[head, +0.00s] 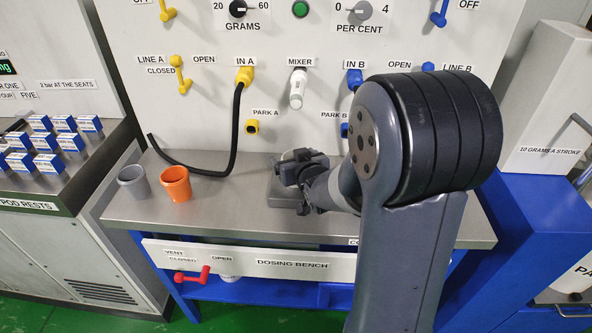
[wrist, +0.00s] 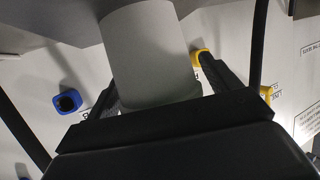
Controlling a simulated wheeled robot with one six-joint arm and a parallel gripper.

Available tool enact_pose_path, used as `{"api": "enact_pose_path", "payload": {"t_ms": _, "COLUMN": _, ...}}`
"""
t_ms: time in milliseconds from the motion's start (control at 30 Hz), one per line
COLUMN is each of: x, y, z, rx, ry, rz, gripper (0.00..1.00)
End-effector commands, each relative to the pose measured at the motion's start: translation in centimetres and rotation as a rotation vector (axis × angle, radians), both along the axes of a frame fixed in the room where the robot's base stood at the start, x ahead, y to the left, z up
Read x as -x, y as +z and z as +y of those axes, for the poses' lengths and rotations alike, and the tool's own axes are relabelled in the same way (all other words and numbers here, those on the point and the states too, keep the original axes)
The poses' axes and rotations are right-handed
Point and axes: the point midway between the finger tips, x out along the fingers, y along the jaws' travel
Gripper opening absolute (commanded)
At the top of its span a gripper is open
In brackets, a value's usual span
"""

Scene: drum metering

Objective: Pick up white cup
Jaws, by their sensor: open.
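A pale cup (wrist: 150,50), which I take to be the white cup, stands between my gripper's fingers in the wrist view. It seems to stand on the grey plate (head: 285,197) on the bench. In the wrist view my gripper (wrist: 163,88) is open, with one finger on each side of the cup. I cannot tell whether either finger touches it.
A grey cup (head: 133,183) and an orange cup (head: 176,185) stand at the bench's left. A black hose (head: 236,130) hangs from IN A to the bench. The white mixer nozzle (head: 298,90) is above my gripper. The red vent handle (head: 192,276) is at the bench front.

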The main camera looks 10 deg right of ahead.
Motion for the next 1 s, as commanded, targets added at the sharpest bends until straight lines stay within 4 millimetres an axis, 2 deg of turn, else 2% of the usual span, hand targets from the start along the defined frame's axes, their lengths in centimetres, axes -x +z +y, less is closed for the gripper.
{"api": "enact_pose_path", "payload": {"t_ms": 233, "x": -0.04, "y": -0.01, "z": 0.01, "rx": 0.0, "ry": 0.0, "rz": 0.0, "gripper": 0.82}}
{"api": "enact_pose_path", "payload": {"t_ms": 867, "x": -0.03, "y": 0.03, "z": 0.0, "rx": 0.001, "ry": 0.0, "rz": -0.001, "gripper": 0.31}}
{"api": "enact_pose_path", "payload": {"t_ms": 1000, "x": -0.03, "y": 0.02, "z": 0.0, "rx": 0.001, "ry": 0.0, "rz": -0.001, "gripper": 0.29}}
